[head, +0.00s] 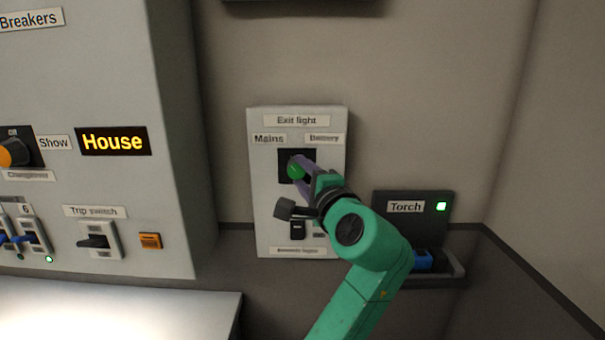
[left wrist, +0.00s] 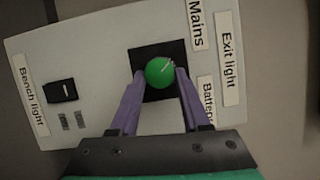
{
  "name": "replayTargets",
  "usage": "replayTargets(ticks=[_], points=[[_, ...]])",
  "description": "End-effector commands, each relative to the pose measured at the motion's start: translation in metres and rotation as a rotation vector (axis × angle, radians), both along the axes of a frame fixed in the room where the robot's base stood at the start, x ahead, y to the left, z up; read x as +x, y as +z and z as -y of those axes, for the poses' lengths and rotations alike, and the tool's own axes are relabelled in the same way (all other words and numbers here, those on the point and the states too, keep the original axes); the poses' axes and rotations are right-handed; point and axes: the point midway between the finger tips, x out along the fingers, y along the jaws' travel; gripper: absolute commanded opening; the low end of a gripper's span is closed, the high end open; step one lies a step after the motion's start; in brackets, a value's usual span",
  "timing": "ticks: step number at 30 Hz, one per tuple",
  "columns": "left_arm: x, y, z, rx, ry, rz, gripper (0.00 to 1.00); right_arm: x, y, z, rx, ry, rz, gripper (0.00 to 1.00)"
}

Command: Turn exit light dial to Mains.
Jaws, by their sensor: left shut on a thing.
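The exit light dial (head: 295,171) is a round green knob on a black square plate, on the white Exit light panel (head: 262,200). The Mains label (head: 268,139) is above it to the left, the Battery label (head: 324,138) above to the right. My left gripper (head: 301,168) reaches it from the lower right and partly covers it. In the left wrist view the purple fingers are closed on either side of the dial (left wrist: 159,72). A pale mark on the dial lies towards the Mains label (left wrist: 196,24); I cannot tell its exact setting. My right gripper is not in view.
A bench light rocker switch (left wrist: 62,91) is lower on the same panel. A dark Torch holder (head: 391,222) with a green light is at the right, close to my arm. A large grey cabinet (head: 180,90) with switches stands at the left.

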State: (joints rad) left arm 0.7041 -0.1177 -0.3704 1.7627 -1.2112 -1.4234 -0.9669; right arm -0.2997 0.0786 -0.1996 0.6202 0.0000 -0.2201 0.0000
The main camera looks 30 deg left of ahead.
Motion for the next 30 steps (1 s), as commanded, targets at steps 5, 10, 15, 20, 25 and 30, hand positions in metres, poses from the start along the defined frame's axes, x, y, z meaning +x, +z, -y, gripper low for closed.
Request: replayTargets(ticks=[5,10,15,20,25,30], points=[[0.0,-0.0008,-0.0001,-0.066,0.001,0.026,0.0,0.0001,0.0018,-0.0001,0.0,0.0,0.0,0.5],[-0.0001,-0.0011,-0.0005,-0.095,0.003,0.039,0.0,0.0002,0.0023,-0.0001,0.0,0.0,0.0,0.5],[-0.0002,-0.0013,-0.0006,-0.102,0.004,0.043,0.0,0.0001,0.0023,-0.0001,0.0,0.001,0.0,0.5],[-0.0001,-0.0015,-0.0007,-0.102,0.004,0.042,0.0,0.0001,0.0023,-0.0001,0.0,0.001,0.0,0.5],[-0.0001,-0.0016,-0.0007,-0.102,0.004,0.041,0.73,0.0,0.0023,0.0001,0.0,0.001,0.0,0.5],[0.0,-0.0006,-0.0005,-0.1,0.002,0.043,0.76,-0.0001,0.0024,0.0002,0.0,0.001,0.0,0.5]])
